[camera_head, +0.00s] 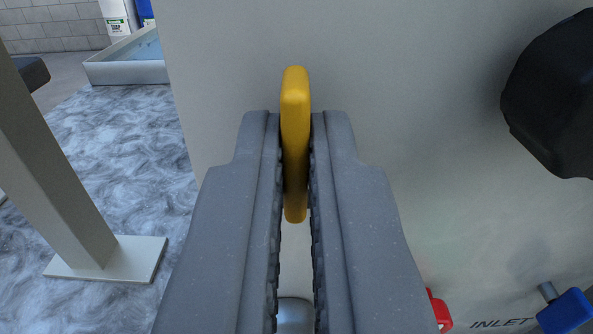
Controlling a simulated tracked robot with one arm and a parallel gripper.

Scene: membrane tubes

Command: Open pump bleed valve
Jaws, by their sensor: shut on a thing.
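My gripper (295,125) reaches up from the bottom middle of the view. Its two grey fingers are shut on a yellow handle (295,85), which stands upright between them and sticks out above the fingertips. I take this yellow handle to be that of the bleed valve. The valve body behind it is mostly hidden by the fingers. A rounded grey metal part (295,315) shows between the fingers at the bottom edge.
A pale panel (420,80) fills the area behind the gripper. A black knob-like part (555,95) juts out at right. Red (440,310) and blue (566,311) handles sit low right, near the word INLET. A beige post (55,180) stands at left on a marbled floor (130,130).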

